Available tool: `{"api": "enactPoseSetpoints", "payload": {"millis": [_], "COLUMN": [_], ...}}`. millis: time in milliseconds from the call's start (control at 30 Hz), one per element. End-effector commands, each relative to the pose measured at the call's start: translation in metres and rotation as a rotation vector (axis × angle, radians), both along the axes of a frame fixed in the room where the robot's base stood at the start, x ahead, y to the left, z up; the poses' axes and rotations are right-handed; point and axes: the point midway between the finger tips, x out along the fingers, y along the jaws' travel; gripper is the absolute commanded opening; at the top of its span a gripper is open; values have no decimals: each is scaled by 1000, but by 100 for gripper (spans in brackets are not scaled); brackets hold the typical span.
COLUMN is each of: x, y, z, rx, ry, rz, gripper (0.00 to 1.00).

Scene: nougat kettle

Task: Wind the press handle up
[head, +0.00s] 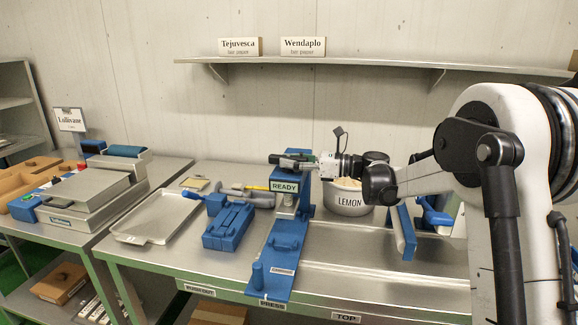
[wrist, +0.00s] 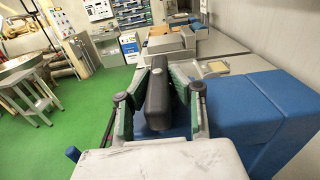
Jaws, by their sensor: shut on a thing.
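The blue press (head: 303,170) stands mid-table and carries a READY sign (head: 284,186). Its blue base plate (head: 278,265) runs to the table's front edge. My gripper (head: 297,163) reaches in from the right at the top of the press. In the wrist view, my gripper (wrist: 156,92) has its fingers on both sides of the dark press handle (wrist: 158,85) and is shut on it. The blue press body also fills the right of the wrist view (wrist: 250,115). In the head view my gripper's fingers and the handle overlap, so their contact is hard to make out.
A blue-edged plate (head: 402,232) stands to the right. A wall shelf (head: 370,64) runs above. The bench's front right is clear.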

Motion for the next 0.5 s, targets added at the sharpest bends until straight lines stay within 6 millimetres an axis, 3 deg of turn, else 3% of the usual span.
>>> {"api": "enactPoseSetpoints", "payload": {"millis": [500], "x": [2], "y": [0], "z": [-1], "rx": [-1], "ry": [0], "rz": [444], "gripper": [0]}}
